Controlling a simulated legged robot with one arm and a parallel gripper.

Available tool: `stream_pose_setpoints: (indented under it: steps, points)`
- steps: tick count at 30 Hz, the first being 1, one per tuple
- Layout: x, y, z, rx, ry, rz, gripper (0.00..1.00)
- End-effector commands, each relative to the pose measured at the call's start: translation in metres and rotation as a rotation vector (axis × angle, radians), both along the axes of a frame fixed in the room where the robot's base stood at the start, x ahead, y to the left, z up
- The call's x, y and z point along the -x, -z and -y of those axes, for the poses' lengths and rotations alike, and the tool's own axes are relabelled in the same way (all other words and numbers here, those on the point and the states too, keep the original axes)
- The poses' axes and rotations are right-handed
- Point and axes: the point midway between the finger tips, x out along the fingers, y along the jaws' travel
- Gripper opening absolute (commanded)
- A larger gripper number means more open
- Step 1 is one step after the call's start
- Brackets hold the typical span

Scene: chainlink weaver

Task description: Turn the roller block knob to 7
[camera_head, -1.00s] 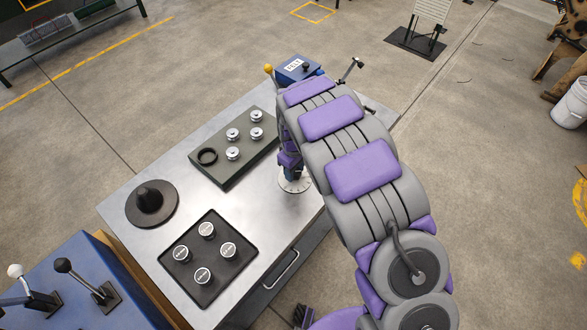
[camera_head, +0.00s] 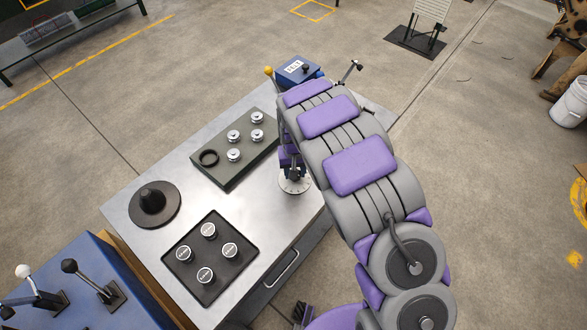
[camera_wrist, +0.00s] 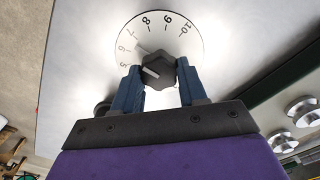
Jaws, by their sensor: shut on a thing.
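The roller block knob (camera_wrist: 158,66) is a dark lobed knob in the wrist view, at the middle of a white round dial (camera_wrist: 190,43) with printed numbers. The numbers 5 to 10 show along the dial's upper left and top. A short pale mark on the knob faces left, roughly towards the 5 and 6 side; its exact reading is hard to tell. My gripper (camera_wrist: 159,74) is shut on the knob, one blue finger on each side. In the head view the dial (camera_head: 295,187) sits at the table's right edge under my gripper (camera_head: 293,172), and my arm hides much around it.
The metal table (camera_head: 135,235) holds a dark tray of round knobs (camera_head: 170,262), a green-grey block with silver rollers (camera_head: 215,175) and a black cone (camera_head: 154,204). A blue box with levers (camera_head: 55,275) stands at lower left. A yellow-tipped lever (camera_head: 268,71) rises behind my arm.

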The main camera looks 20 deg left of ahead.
Motion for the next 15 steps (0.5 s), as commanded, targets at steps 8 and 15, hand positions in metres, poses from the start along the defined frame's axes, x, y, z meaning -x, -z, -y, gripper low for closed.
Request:
stream_pose_setpoints:
  steps: [8, 15]
  points:
    - [0.0028, 0.0014, 0.0011, 0.006, 0.141, -0.007, 0.11]
    - [0.0032, 0.0018, 0.0004, 0.006, 0.192, -0.008, 0.11]
